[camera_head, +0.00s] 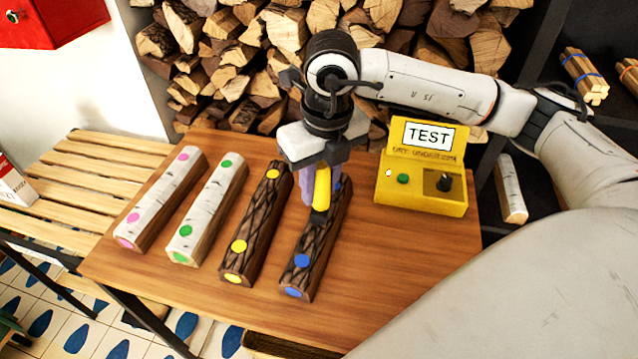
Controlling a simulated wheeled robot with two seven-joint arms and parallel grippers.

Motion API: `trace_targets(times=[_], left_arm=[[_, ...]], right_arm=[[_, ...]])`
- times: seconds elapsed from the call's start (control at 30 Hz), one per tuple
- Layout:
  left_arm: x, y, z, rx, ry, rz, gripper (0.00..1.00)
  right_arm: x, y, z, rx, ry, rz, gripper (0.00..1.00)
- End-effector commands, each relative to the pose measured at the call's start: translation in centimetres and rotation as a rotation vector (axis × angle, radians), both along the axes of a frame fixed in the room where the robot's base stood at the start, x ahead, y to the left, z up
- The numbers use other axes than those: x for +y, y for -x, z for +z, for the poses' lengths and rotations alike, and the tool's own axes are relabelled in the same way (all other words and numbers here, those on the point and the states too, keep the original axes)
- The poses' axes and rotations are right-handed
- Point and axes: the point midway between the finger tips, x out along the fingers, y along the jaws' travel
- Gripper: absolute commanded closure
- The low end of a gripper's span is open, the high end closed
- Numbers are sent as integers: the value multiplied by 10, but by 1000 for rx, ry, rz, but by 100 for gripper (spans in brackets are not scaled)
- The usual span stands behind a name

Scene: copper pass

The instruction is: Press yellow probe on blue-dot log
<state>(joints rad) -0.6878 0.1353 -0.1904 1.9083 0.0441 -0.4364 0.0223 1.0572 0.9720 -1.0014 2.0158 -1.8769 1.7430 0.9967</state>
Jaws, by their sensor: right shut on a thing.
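The blue-dot log (312,256) has dark bark and lies on the wooden table, rightmost of the logs in a row. It has blue dots on its top and near end. My right gripper (321,185) points down over the log's far half and is shut on the yellow probe (321,190). The probe's dark lower tip is at or just above the log's top; I cannot tell whether it touches. The gripper partly hides a blue dot at the far end. A yellow tester (421,172) with a TEST sign stands to the right. My left gripper is not in view.
Left of the blue-dot log lie a yellow-dot dark log (262,215), a green-dot pale log (209,213) and a pink-dot pale log (160,200). Stacked firewood (235,60) stands behind the table (395,265). A slatted bench (75,180) is at left.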

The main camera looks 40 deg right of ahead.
Motion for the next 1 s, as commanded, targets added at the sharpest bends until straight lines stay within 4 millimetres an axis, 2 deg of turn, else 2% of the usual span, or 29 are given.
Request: trace_targets(times=[1.0], left_arm=[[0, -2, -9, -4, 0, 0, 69]], right_arm=[[0, 0, -10, -1, -1, 0, 97]])
